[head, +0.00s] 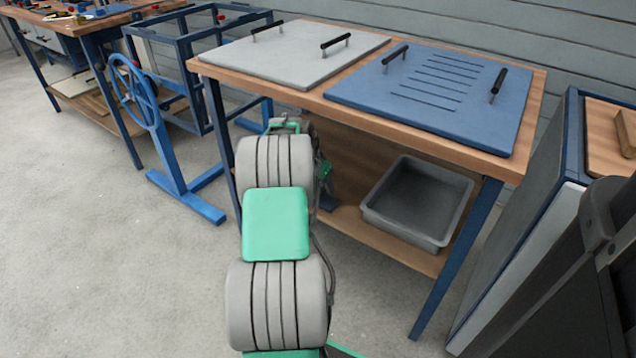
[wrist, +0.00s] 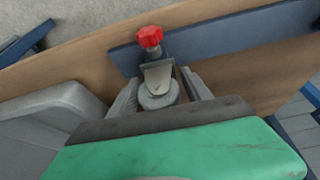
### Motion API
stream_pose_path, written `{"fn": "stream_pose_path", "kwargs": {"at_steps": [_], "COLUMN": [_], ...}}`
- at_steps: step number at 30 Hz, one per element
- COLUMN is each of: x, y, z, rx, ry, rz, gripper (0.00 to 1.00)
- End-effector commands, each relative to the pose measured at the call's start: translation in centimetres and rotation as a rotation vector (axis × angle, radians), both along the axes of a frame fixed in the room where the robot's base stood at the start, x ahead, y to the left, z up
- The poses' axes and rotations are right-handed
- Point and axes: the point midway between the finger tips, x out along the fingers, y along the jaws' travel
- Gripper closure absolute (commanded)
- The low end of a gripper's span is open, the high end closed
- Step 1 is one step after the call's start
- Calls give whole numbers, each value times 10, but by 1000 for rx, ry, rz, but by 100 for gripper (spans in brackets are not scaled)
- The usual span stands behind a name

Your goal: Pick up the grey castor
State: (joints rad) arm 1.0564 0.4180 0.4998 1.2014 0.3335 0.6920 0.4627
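The grey castor (wrist: 158,84) shows in the wrist view, with a flat metal bracket and a rounded grey part nearer me. My gripper (wrist: 160,76) has one finger on each side of it. The fingers are apart, with narrow gaps seeming to show beside the bracket; I see no clear grip. A red lobed knob (wrist: 149,37) shows just past the castor; I cannot tell whether they are joined. In the head view my own arm hides the castor and most of my gripper, by the left part of the table's lower shelf.
A grey bin (head: 418,202) stands on the wooden lower shelf (head: 345,222), close beside my gripper; it also shows in the wrist view (wrist: 45,118). The tabletop above holds a grey panel (head: 300,52) and a blue panel (head: 430,90) with handles. A blue wheel stand (head: 150,120) is at left.

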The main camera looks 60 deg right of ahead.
Motion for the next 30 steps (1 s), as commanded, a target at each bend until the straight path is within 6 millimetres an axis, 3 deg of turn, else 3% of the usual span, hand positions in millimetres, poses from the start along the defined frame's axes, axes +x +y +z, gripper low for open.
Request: {"fn": "stream_pose_path", "kwargs": {"at_steps": [20,30], "x": [0,0], "y": [0,0], "z": [0,3], "rx": [1,0], "ry": [1,0], "rz": [0,0], "gripper": [99,100]}}
